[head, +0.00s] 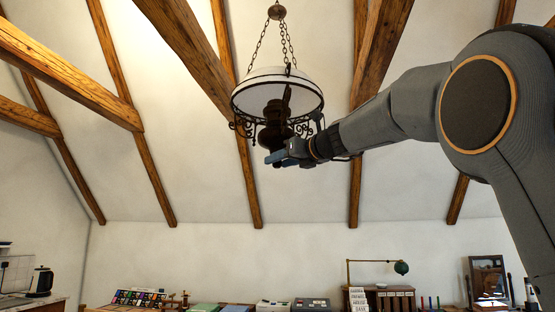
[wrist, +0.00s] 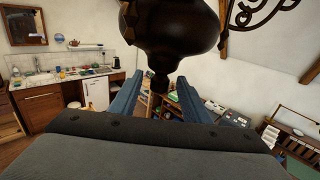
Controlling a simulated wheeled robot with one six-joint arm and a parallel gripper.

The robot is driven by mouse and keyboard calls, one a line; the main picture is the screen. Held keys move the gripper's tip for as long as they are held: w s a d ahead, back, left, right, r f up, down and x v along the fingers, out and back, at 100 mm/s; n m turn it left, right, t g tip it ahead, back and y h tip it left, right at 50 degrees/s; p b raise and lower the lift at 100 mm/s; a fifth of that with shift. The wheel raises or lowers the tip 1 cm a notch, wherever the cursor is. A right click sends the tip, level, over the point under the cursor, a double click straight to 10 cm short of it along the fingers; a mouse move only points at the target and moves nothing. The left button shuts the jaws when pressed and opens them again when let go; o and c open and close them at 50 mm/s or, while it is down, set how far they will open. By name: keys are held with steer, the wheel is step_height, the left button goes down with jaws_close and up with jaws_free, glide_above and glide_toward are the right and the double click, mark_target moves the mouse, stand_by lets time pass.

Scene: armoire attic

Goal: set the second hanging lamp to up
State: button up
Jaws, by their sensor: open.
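One hanging lamp (head: 278,90) is in the head view, with a white shade, a dark turned body and scrolled metalwork, hung on chains from a ceiling mount. In the wrist view its dark rounded body (wrist: 172,28) fills the top middle, and a small knob (wrist: 159,82) points down from it. My gripper (head: 277,158) is at the bottom of the lamp. In the wrist view its two blue fingers (wrist: 160,98) are apart, one on each side below the knob. I cannot tell whether they touch it. No second lamp shows.
Wooden beams (head: 185,50) cross the sloped ceiling near the lamp. Below, along the far wall, stand a green desk lamp (head: 401,267), a small cabinet (head: 392,299) and a mirror (head: 488,280). A kettle (head: 40,281) stands at the lower left. The air left of the lamp is clear.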

steer(key=shift+x, duration=1)
jaws_close()
